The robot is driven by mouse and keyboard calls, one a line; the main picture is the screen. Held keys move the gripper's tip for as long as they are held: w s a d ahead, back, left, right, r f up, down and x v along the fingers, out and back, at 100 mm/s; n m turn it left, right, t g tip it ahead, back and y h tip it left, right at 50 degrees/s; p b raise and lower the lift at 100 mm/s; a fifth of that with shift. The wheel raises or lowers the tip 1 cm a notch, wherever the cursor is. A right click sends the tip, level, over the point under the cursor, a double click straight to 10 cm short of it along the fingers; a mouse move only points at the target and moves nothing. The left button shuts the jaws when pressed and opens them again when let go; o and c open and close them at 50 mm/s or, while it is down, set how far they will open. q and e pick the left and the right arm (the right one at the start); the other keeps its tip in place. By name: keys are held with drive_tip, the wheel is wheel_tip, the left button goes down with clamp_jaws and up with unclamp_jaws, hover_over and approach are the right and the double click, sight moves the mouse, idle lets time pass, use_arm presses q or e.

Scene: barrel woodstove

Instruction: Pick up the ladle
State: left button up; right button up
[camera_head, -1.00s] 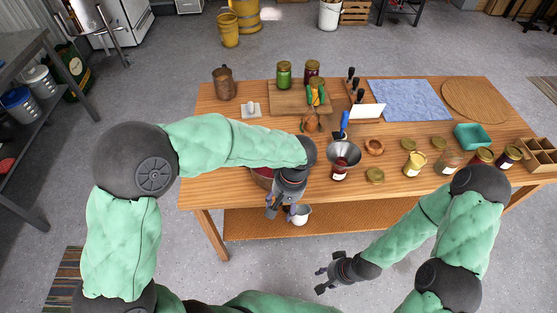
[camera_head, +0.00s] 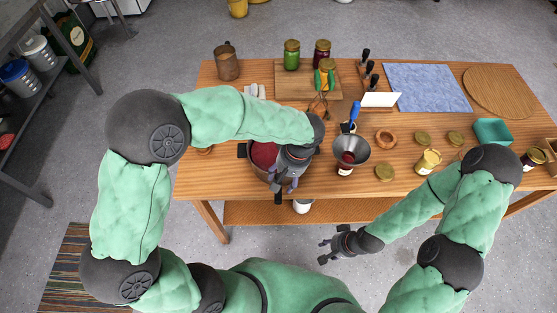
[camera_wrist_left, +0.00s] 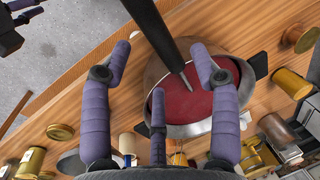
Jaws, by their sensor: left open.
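The ladle's black handle (camera_wrist_left: 155,25) shows in the left wrist view, slanting down to a thin metal shaft that enters the red contents of a pot. Its bowl is hidden in the red. The pot (camera_wrist_left: 152,75) stands near the table's front edge; its red contents (camera_head: 263,153) show in the head view beside my left gripper. My left gripper (camera_head: 289,185) is over the pot's right front side. In the wrist view its fingers (camera_wrist_left: 160,65) are spread apart, with the handle in the gap between them. My right gripper (camera_head: 326,247) is open and empty, in front of the table.
A metal funnel (camera_head: 351,148) on a jar stands just right of the pot. Jar lids, a wooden bowl (camera_head: 386,138) and a yellow jar (camera_head: 428,161) lie further right. A cutting board (camera_head: 290,88) with jars is behind. The blue cloth (camera_head: 427,87) lies flat at back right.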

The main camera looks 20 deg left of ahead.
use_arm(q)
drive_tip(key=b+x, duration=0.1)
drive_tip(key=x, duration=0.4)
drive_tip(key=shift+w+a, duration=0.15)
clamp_jaws()
